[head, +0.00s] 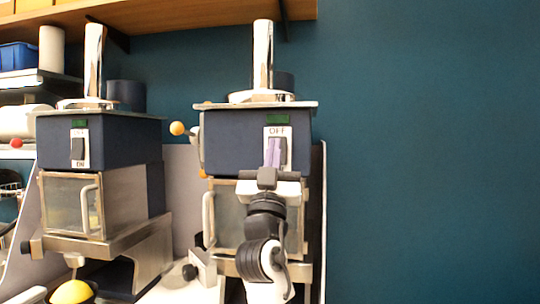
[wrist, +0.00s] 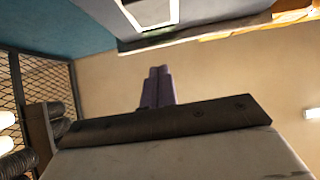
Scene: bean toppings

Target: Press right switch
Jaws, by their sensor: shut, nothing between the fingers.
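The right switch (head: 283,151) is a dark rocker on a white plate marked OFF, on the front of the right dark blue machine (head: 229,142). A green label or light (head: 277,118) sits above it. My gripper (head: 272,152) is in front of this plate, its purple fingertips overlapping the left part of the rocker in the head view. I cannot tell whether they touch it. In the wrist view the purple fingers (wrist: 158,86) are together with nothing between them.
A similar left machine (head: 98,142) has its own dark switch (head: 78,149), with ON readable at the bottom. A wooden shelf (head: 190,14) is above. Handles and doors sit below both switches. The blue wall (head: 430,150) at the right is clear.

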